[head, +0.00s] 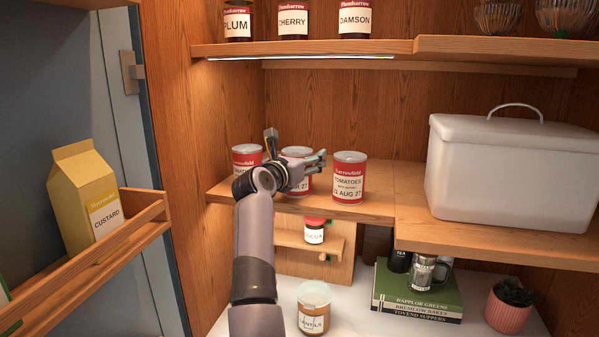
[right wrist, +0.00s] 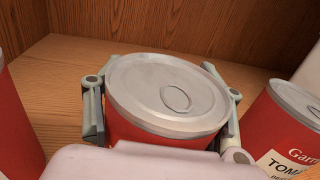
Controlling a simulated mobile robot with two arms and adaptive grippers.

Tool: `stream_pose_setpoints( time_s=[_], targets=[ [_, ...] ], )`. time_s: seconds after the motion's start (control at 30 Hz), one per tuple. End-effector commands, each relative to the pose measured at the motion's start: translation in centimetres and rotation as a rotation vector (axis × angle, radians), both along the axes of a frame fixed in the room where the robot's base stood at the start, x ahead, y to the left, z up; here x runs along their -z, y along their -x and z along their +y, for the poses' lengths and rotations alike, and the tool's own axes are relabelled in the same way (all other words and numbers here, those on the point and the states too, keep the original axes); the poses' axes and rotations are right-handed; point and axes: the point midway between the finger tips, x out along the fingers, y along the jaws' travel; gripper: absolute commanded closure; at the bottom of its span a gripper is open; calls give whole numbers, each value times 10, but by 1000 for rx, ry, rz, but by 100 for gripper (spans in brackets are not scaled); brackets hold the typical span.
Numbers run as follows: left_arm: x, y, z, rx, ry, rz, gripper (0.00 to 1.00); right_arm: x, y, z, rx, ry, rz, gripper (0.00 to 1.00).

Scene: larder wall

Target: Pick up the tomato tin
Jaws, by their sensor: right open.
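Three red tins with silver lids stand on the middle shelf. The right tin (head: 349,178) is labelled TOMATOES, with a date ending AUG 27. The middle tin (head: 297,154) is mostly covered by my right gripper (head: 318,160); only the end of a date shows on its label. The left tin (head: 247,154) is partly hidden by my arm. In the right wrist view, the open fingers stand either side of the middle tin (right wrist: 168,90), whose lid has a ring pull. The TOMATOES tin (right wrist: 284,130) is just right of the fingers there. My left gripper is not in view.
Jars labelled PLUM (head: 237,22), CHERRY (head: 293,22) and DAMSON (head: 355,20) stand on the shelf above. A white lidded bin (head: 510,170) stands to the right. A custard carton (head: 85,190) is in the door rack at left. A jar (head: 313,308) stands below.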

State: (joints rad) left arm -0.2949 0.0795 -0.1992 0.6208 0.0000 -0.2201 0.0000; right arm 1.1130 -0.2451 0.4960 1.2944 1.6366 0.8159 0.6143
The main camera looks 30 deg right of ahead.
Motion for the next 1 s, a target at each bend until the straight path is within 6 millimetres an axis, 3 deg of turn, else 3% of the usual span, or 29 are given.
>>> stream_pose_setpoints(
  time_s=[0.13,0.4,0.87,1.0],
  targets=[
    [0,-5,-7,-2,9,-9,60,-1,0,1,-1,0,-1,41],
    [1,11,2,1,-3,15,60,-1,0,1,0,1,-2,59],
    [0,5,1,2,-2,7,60,2,0,1,0,-3,2,89],
    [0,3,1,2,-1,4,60,0,0,1,0,-1,0,91]
  ],
)
